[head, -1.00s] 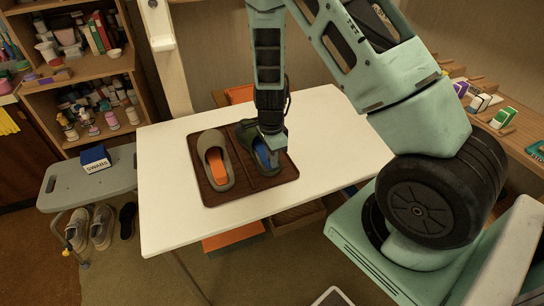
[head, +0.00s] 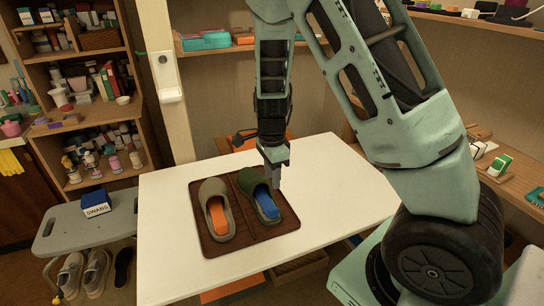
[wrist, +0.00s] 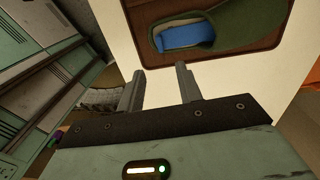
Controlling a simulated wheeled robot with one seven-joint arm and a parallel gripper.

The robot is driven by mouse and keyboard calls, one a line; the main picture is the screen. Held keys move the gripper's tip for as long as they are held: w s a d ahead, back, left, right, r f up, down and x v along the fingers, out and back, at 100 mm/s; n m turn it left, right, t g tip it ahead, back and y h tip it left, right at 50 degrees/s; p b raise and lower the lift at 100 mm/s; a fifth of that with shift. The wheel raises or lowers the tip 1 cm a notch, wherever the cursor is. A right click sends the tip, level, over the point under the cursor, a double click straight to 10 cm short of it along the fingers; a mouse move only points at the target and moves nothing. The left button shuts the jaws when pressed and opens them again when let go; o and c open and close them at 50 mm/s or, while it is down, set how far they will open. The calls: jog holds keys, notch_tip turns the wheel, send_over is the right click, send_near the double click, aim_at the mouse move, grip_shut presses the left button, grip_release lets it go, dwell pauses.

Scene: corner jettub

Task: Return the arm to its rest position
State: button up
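My gripper (head: 275,178) hangs from the arm above the white table, just beside and above the right-hand slipper. In the wrist view my gripper (wrist: 158,88) has its two fingers apart with nothing between them. A dark green slipper with a blue insole (head: 262,200) lies on the right half of a brown tray (head: 246,242). It also shows past the fingers in the wrist view (wrist: 190,36). A grey-brown slipper with an orange insole (head: 217,210) lies on the tray's left half.
The white table (head: 345,190) has free room right of the tray. A grey bench (head: 85,226) at left bears a blue box (head: 96,203), with shoes below. A wooden shelf (head: 95,110) stands at back left. A wall shelf (head: 355,25) with items runs behind the arm.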

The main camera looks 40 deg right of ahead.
notch_tip(320, 180, up, 5)
jog(key=s+a+r+n+y, duration=0.1)
jog(key=s+a+r+n, duration=0.25)
jog(key=a+n, duration=0.4)
jog(key=s+a+r+n, duration=0.2)
jog(key=s+a+n, duration=0.35)
jog(key=a, duration=0.35)
jog(key=s+a+r+n, duration=0.1)
jog(key=s+a+n, duration=0.2)
jog(key=s+n, duration=0.4)
jog(key=s+a+r+n, duration=0.2)
jog(key=s+a+n, duration=0.2)
jog(key=s+n, duration=0.3)
jog(key=shift+a+n+h, duration=0.2)
jog(key=shift+n+h, duration=0.1)
jog(key=shift+n, duration=0.6)
jog(key=shift+r, duration=0.1)
